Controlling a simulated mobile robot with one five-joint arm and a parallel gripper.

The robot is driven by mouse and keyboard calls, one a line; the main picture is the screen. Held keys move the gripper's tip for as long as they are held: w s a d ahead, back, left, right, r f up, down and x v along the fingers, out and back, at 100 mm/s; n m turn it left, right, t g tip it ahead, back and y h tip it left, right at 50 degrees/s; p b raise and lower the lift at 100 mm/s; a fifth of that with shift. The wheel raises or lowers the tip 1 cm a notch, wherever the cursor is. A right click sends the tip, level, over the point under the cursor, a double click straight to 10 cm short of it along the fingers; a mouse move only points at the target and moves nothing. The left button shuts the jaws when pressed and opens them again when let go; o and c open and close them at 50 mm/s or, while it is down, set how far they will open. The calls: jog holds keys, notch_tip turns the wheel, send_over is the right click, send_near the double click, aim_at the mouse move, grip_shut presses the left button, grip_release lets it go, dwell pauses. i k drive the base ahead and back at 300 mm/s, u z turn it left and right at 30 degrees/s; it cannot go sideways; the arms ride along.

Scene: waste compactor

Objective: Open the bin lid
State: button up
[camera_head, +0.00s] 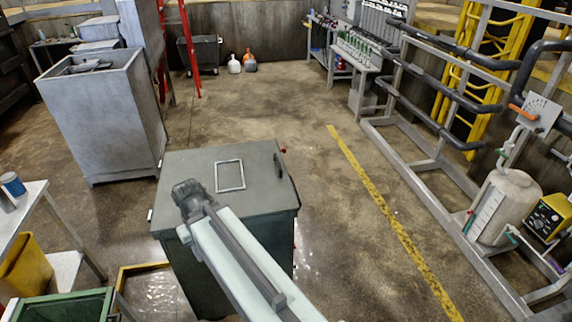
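A dark grey-green bin (230,262) stands at the centre, below my arm. Its flat lid (255,195) lies level on top and looks shut. A pale rectangular frame (230,176) is on the lid, and a dark handle (278,166) is near its right edge. My pale arm reaches in from the bottom and crosses over the lid's left front part, ending in a dark joint. No gripper fingers show, so I cannot see whether the gripper is open or shut. My arm hides part of the bin's front and lid.
A tall grey metal bin (105,115) stands behind left. A table (30,215), a yellow bin (25,268) and a green container (65,306) are at the lower left. Pipe racks (425,165) and a tank (503,205) line the right. Open floor with a yellow line (385,215) lies between.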

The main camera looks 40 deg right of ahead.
aim_at(253, 178)
jog(key=z, duration=2.05)
jog(key=i, duration=0.85)
jog(key=u, duration=3.5)
jog(key=i, duration=1)
jog(key=z, duration=0.1)
